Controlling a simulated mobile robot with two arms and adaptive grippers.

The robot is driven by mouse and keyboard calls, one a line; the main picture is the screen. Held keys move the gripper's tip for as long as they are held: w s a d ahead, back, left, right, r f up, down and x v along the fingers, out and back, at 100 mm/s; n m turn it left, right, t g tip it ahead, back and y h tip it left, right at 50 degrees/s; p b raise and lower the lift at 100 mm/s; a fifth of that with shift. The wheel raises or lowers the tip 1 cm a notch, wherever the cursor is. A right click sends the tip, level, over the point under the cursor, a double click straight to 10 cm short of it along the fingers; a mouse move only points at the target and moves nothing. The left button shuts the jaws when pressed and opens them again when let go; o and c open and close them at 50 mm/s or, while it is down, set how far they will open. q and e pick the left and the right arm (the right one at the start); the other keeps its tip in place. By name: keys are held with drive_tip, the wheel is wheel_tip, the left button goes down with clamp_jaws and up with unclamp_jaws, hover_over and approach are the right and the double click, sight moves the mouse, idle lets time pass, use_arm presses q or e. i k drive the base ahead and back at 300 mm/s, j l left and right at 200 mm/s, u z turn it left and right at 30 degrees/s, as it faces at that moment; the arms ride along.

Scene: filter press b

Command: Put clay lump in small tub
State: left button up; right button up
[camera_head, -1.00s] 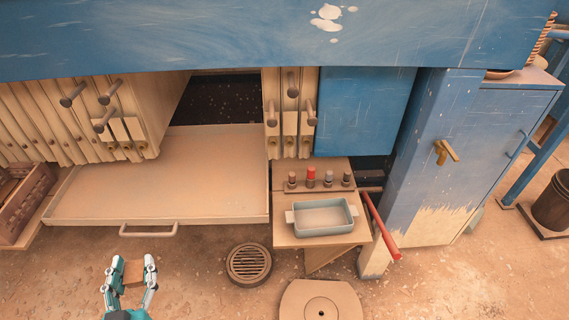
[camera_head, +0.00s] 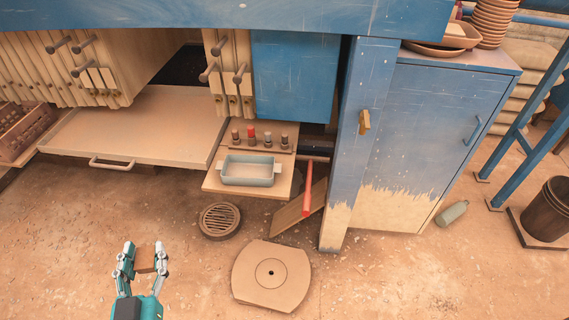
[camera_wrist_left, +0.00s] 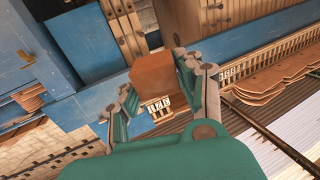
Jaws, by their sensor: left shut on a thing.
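My left gripper (camera_head: 144,262) is shut on the brown clay lump (camera_head: 145,259), a small block held between its fingers in front of the press. The lump also shows in the left wrist view (camera_wrist_left: 153,74) between the fingertips. The small tub (camera_head: 248,170) is a pale grey-blue rectangular tray with handles at its ends. It sits on a small wooden shelf, up and to the right of my left gripper, and looks empty. My right gripper is not in view.
Several small knobs or bottles (camera_head: 251,136) stand in a row behind the tub. A red lever (camera_head: 307,188) slants beside the shelf. A round drain grate (camera_head: 219,220) and a round slab (camera_head: 271,276) lie on the floor. A wide wooden tray (camera_head: 140,135) with a handle is at left.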

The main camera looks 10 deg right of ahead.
sight(250, 174)
drive_tip(key=l+u, duration=0.3)
drive_tip(key=l, duration=1.25)
drive_tip(key=l+u, duration=0.3)
drive_tip(key=l, duration=1.3)
drive_tip(key=i+l, duration=0.1)
drive_tip(key=l, duration=0.3)
drive_tip(key=i+l, duration=0.1)
drive_tip(key=l, duration=0.3)
drive_tip(key=i+l+u, duration=0.1)
drive_tip(key=l, duration=0.3)
drive_tip(key=i+l, duration=0.1)
drive_tip(key=l, duration=0.3)
